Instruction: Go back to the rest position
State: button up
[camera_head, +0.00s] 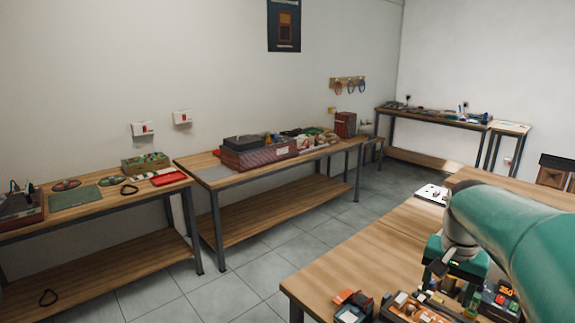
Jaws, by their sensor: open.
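My teal arm (520,235) reaches in from the right edge, over the wooden table at the lower right.
Two wooden workbenches with lower shelves (280,208) line the left wall. Tiled floor (245,285) lies free between them and the near table.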

jog(key=s+a+f+n+t, duration=0.1)
jog(key=s+a+n+t, duration=0.3)
jog(key=s+a, duration=1.1)
jog(key=a+n, duration=0.1)
jog(key=n, duration=0.2)
jog(key=shift+s+a+n+t+y, duration=0.25)
jog(key=shift+s+n+t+y, duration=0.05)
jog(key=shift+s+n+y, duration=0.1)
jog(key=shift+d, duration=0.15)
